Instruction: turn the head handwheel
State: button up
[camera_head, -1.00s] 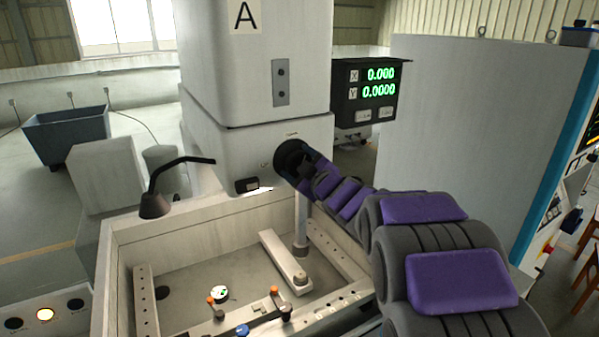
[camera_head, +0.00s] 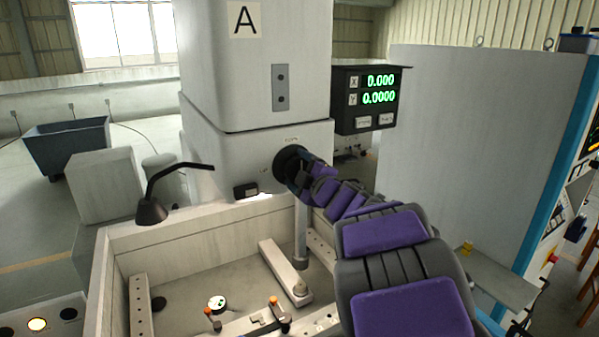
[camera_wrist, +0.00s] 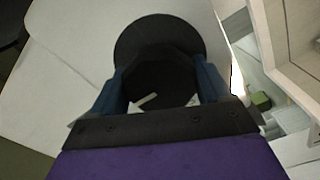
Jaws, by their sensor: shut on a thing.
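The head handwheel (camera_head: 289,159) is a dark round wheel on the front of the pale machine head (camera_head: 240,160). In the wrist view the handwheel (camera_wrist: 160,40) fills the upper middle, a black disc with a faceted black hub in front. My gripper (camera_wrist: 160,88) is shut on the handwheel, with one blue-grey finger on each side of the hub. A short light mark shows on the hub's lower left. In the head view my gripper (camera_head: 299,172) partly covers the wheel, and my purple and grey arm reaches it from the lower right.
Below is an open work tank (camera_head: 170,226) with a clamp bar (camera_head: 282,266) and several small fittings. A bent black lamp (camera_head: 152,209) stands at the tank's left. A tall grey cabinet stands right.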

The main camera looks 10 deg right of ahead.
jog(key=shift+f, duration=0.1)
jog(key=o, duration=1)
jog(key=shift+a, duration=0.2)
jog(key=shift+s, duration=0.1)
jog(key=p+v, duration=0.1)
jog(key=v, duration=1.6)
